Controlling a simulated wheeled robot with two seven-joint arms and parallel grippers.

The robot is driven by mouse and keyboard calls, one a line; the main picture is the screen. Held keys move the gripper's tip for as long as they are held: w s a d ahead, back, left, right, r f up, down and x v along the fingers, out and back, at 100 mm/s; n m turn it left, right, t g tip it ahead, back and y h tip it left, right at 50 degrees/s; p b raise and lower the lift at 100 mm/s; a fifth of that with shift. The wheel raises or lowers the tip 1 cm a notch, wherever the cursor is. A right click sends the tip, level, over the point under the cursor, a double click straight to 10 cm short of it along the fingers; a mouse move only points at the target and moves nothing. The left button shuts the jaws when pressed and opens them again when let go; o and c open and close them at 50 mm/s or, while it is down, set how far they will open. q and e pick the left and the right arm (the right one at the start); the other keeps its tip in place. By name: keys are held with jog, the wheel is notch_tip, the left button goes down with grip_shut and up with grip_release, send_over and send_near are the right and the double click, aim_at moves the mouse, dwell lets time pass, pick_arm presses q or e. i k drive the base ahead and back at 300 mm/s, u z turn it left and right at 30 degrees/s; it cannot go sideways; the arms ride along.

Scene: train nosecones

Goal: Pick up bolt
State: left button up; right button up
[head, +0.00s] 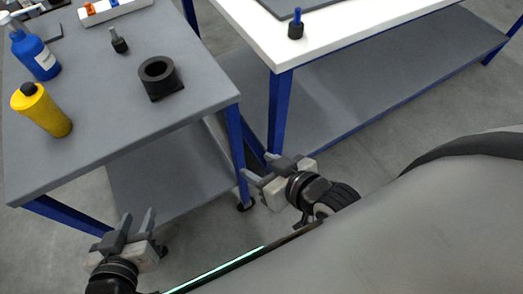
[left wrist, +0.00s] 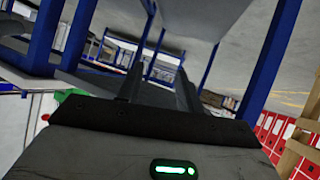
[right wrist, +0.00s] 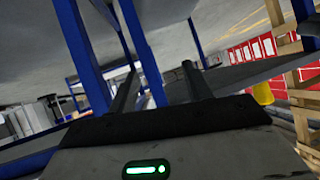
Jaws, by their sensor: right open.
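A small bolt-like piece (head: 119,40) with a dark head and a grey shaft stands on the grey table at the upper left of the head view. Another one (head: 296,24), with a dark base and a blue shaft, stands near the corner of the white table. My left gripper (head: 137,217) is open and empty, in front of the grey table's near edge. My right gripper (head: 261,167) is open and empty, in front of the gap between the tables. Both are well away from either bolt. Neither bolt shows in the wrist views.
The grey table (head: 105,120) also bears a black ring-shaped holder (head: 159,92), a yellow bottle (head: 46,112), a blue bottle (head: 35,55) and a white tray (head: 112,8) with orange and blue pieces. The white table (head: 340,38) stands to the right. Blue legs (head: 282,112) carry both tables.

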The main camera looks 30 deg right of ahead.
aim_at(119, 42)
jog(key=u, duration=2.3)
jog(key=k, duration=0.75)
jog(key=z, duration=0.8)
jog(key=i, duration=0.5)
